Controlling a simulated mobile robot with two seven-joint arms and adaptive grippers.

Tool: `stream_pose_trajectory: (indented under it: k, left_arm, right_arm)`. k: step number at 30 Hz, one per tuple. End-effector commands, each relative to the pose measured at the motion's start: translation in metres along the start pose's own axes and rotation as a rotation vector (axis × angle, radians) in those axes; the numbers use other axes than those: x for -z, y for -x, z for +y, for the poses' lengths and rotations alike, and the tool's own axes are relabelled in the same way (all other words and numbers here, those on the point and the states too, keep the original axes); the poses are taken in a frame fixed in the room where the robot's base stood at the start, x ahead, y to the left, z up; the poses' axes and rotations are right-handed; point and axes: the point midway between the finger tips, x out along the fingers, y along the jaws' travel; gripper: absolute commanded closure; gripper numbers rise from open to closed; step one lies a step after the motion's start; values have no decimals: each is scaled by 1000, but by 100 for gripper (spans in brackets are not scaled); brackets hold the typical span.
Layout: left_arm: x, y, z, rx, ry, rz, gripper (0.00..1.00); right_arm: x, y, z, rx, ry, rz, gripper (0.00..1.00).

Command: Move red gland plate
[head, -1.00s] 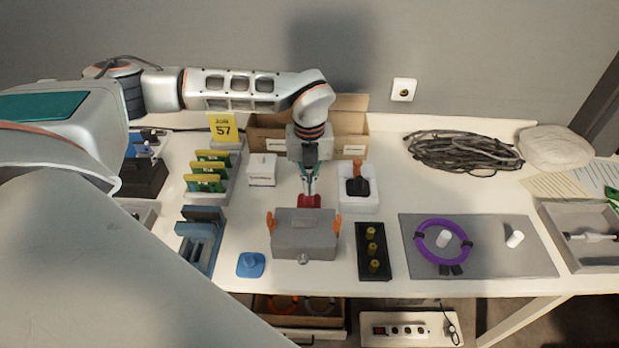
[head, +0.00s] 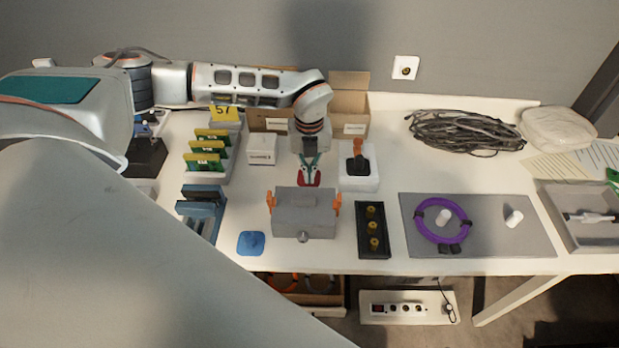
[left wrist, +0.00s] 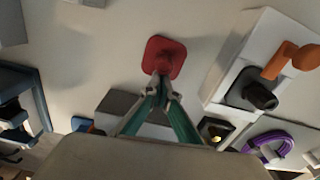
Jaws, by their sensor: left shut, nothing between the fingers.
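The red gland plate (head: 309,181) lies on the white table just behind the grey box with orange clips. In the left wrist view the red plate (left wrist: 165,54) is a rounded square with a raised round middle. My left gripper (head: 309,175) points down at the plate. Its teal fingers meet at the tips in the left wrist view (left wrist: 163,84), shut and empty, over the plate's near edge. I cannot tell whether the tips touch it. My right gripper is not in view.
The grey box (head: 305,222) stands close in front. A white holder (head: 359,181) with a black and orange item is at the right. A blue plate (head: 251,243) lies front left. A white box (head: 262,150) and an open carton (head: 345,103) stand behind.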

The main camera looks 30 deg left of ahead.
Motion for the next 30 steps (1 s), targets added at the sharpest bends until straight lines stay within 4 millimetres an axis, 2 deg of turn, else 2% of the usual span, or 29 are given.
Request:
stream_pose_trajectory:
  k: [3, 9, 23, 26, 30]
  left_arm:
    - [-26, -1, 0, 1, 6, 0, 100]
    - [-54, 0, 0, 1, 3, 0, 100]
    - [-60, 1, 0, 1, 0, 1, 100]
    - [-61, 5, 1, 2, 1, 0, 100]
    - [-65, 20, 3, 3, 3, -2, 100]
  right_arm:
    - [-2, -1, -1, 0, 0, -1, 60]
    - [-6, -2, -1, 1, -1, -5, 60]
    - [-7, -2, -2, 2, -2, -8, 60]
    - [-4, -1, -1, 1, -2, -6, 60]
    - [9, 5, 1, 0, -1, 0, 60]
